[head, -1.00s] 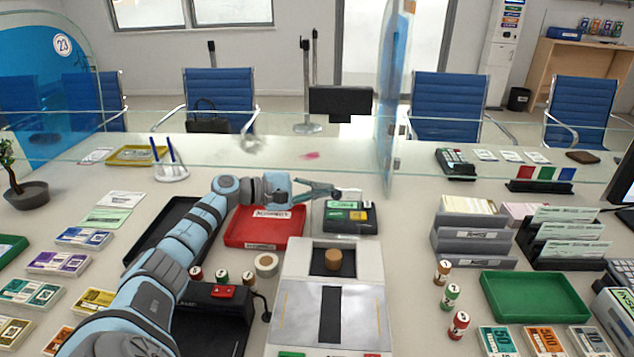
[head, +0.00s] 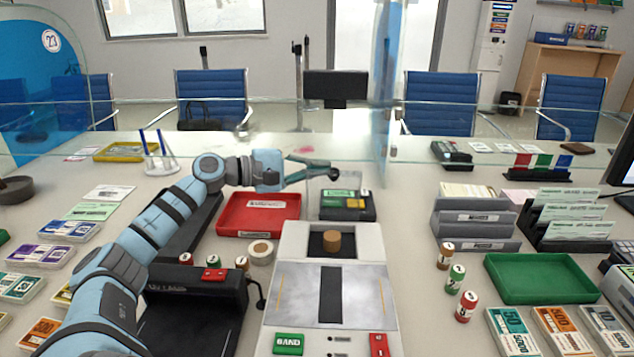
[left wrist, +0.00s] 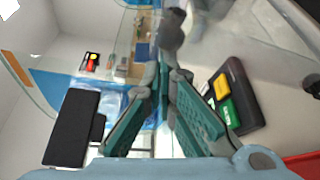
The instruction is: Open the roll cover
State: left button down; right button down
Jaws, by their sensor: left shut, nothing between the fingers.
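A black device (head: 358,207) with green and yellow labels sits on the counter behind the grey machine. A faint clear panel (head: 314,196) seems to stand at its left side; whether this is the roll cover I cannot tell for sure. My left gripper (head: 333,173) is shut and empty, just above the back of the device. In the left wrist view, the fingers meet at the tips (left wrist: 172,28), and the device (left wrist: 235,95) lies to their right, apart from them. Contact with the clear panel cannot be made out. My right gripper is not in view.
A red tray (head: 232,228) is left of the device. A grey machine (head: 290,240) with a brown cylinder (head: 332,240) stands in front. A glass screen (head: 384,100) rises behind right. Grey document holders (head: 475,232) and a green tray (head: 545,298) are at the right.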

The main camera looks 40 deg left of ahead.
pick_arm(q)
notch_tip(320, 180, up, 10)
jog(key=shift+w, duration=0.15)
dwell(0.4)
